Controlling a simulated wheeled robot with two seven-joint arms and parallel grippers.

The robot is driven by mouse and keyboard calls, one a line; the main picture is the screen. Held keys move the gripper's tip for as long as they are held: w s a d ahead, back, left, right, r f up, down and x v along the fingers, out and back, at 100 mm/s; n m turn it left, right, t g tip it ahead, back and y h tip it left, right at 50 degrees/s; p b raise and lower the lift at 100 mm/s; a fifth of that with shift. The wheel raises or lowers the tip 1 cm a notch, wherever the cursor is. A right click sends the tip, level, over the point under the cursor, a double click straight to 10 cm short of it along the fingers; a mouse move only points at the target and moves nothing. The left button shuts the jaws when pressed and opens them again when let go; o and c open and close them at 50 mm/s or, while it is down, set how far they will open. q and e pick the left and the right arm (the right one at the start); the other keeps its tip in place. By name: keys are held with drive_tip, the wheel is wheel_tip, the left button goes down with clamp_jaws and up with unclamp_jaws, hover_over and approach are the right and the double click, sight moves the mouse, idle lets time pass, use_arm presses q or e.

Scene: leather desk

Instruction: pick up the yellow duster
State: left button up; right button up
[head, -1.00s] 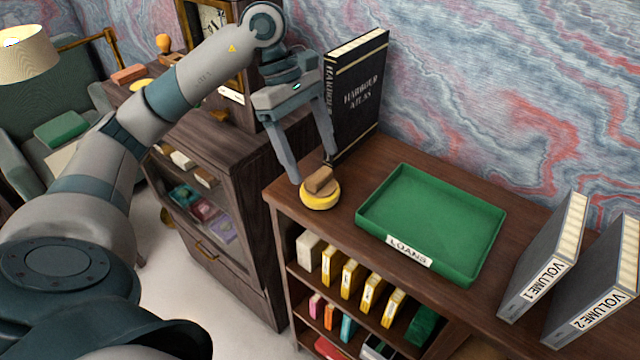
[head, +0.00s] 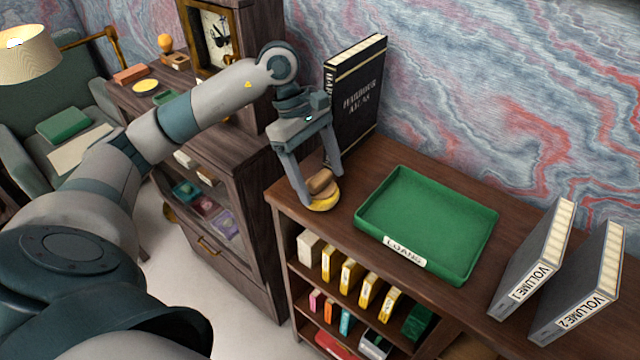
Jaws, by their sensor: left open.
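The yellow duster (head: 325,204), a round yellow pad with a brown block-shaped handle on top, sits on the wooden shelf top near its left end. My left gripper (head: 321,188) points down over it and is open. One finger is at the left side of the handle and the other is behind it to the right, so the handle lies between the fingertips. I cannot tell whether either finger touches it. My right gripper is not in view.
The black Harbour Atlas (head: 357,96) stands upright just behind the gripper. A green tray (head: 462,275) labelled LOANS lies right of the duster. Two grey volumes (head: 535,262) stand farther right. A dark cabinet (head: 250,170) stands to the left.

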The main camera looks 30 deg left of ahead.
sight(320, 176)
use_arm(q)
drive_tip(key=shift+f, duration=0.1)
idle(0.4)
drive_tip(key=c, duration=1.2)
drive_tip(key=shift+r+b, duration=0.85)
drive_tip(key=shift+r, duration=0.05)
wheel_tip(320, 176, up, 2)
drive_tip(key=shift+r+b, duration=0.1)
drive_tip(key=shift+b, duration=0.55)
drive_tip(key=d+r+b, duration=0.1)
drive_tip(key=d+r, duration=0.1)
drive_tip(key=d, duration=0.2)
drive_tip(key=d+r+b, duration=0.2)
drive_tip(key=d, duration=0.2)
drive_tip(key=d+r+b, duration=0.1)
drive_tip(key=d+r, duration=0.2)
drive_tip(key=shift+w+d, duration=0.1)
drive_tip(key=shift+d, duration=0.3)
